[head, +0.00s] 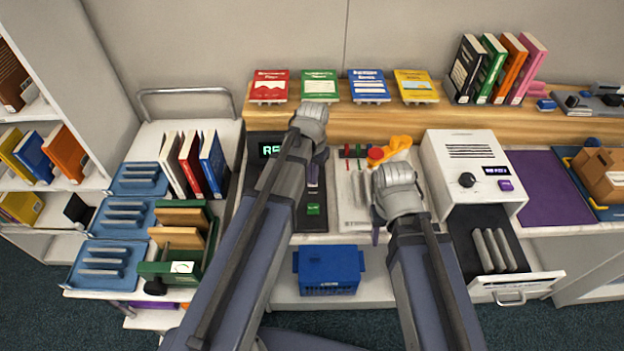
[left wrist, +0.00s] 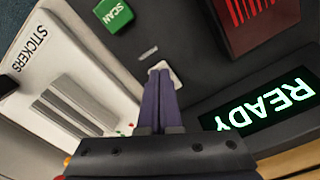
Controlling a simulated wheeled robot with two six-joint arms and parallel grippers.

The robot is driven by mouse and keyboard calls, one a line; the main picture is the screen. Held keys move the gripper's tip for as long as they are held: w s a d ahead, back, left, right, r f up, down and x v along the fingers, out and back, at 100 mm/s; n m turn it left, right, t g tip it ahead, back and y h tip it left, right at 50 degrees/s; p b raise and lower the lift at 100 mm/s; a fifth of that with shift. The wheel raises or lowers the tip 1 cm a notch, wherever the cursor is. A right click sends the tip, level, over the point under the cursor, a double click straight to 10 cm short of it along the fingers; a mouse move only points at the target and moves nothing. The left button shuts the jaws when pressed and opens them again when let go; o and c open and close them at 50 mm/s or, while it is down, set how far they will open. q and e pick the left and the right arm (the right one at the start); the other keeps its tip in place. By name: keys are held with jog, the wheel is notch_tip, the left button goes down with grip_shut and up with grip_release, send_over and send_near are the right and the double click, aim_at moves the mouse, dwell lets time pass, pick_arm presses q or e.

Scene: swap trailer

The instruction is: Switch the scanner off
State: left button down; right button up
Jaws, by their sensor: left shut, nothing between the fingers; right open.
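The scanner is a dark box (head: 318,222) on the counter, partly hidden behind my left arm. Its lit display (left wrist: 262,106) reads READY in green in the left wrist view. Its green SCAN button (left wrist: 113,12) and a dark red striped window (left wrist: 250,15) also show there. My left gripper (left wrist: 160,78) is shut and empty, its purple fingertips at a small pale switch (left wrist: 173,73) on the scanner's top; I cannot tell if they touch. The switch's position is mostly hidden by the fingers. My right gripper (head: 376,234) is open, over the counter right of the scanner, fingers mostly hidden.
A white STICKERS tray (left wrist: 33,72) lies beside the scanner. A white machine with a purple button (head: 474,150) stands right of my right arm. An orange-yellow item (head: 399,146) sits behind the right gripper. A blue crate (head: 328,270) is on the shelf below.

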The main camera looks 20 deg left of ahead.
pick_arm(q)
jog(key=shift+f, duration=0.2)
jog(key=shift+r, duration=0.15)
notch_tip(320, 180, up, 7)
jog(key=p, duration=0.7)
jog(key=s+d+m+y, duration=0.1)
jog(key=s+d, duration=0.9)
jog(key=s, duration=0.4)
jog(key=shift+s+d, duration=0.15)
jog(key=shift+d, duration=0.1)
jog(key=c, duration=1.6)
grip_release()
